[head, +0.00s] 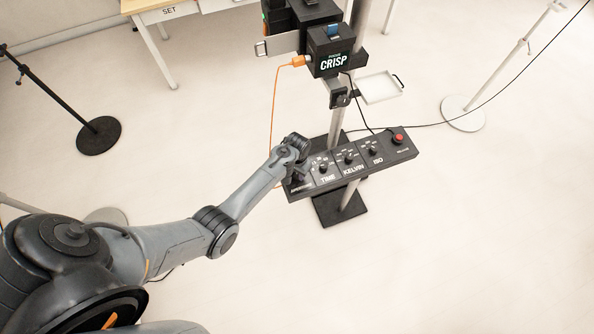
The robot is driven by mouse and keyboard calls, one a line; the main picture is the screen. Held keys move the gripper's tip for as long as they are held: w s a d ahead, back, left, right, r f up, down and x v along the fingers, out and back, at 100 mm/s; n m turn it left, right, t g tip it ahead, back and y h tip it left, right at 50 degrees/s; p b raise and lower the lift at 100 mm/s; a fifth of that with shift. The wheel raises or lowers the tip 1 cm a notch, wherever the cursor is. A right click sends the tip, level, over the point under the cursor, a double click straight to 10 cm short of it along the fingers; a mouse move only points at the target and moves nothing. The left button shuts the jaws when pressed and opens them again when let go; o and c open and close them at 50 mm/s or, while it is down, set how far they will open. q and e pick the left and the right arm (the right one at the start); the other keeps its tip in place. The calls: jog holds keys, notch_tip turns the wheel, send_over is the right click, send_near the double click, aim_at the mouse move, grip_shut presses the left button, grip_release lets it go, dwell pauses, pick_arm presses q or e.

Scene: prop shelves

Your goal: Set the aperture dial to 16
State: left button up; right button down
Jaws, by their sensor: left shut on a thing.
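A black control panel (336,178) is mounted on a stand near the middle of the head view. It carries dials labelled TIME (323,169), KELVIN (348,160) and ISO (373,151). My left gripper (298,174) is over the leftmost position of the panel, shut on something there. The leftmost dial and most of its label and scale are hidden by the gripper, so its setting cannot be read. My right gripper is not in view.
A red button (398,138) is at the panel's right end. A camera box marked CRISP (331,62) with an orange cable (275,100) is above the panel. A small white tray (380,88) sticks out right of the pole. Light stand bases (98,136) stand on clear floor.

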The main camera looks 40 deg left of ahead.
pick_arm(q)
jog(key=m+p, duration=0.1)
jog(key=m, duration=0.2)
jog(key=shift+r+p, duration=0.15)
jog(key=shift+p, duration=0.25)
jog(key=m+p, duration=0.1)
jog(key=m, duration=0.6)
jog(key=shift+m, duration=2)
jog(key=o, duration=1)
jog(key=shift+o, duration=0.2)
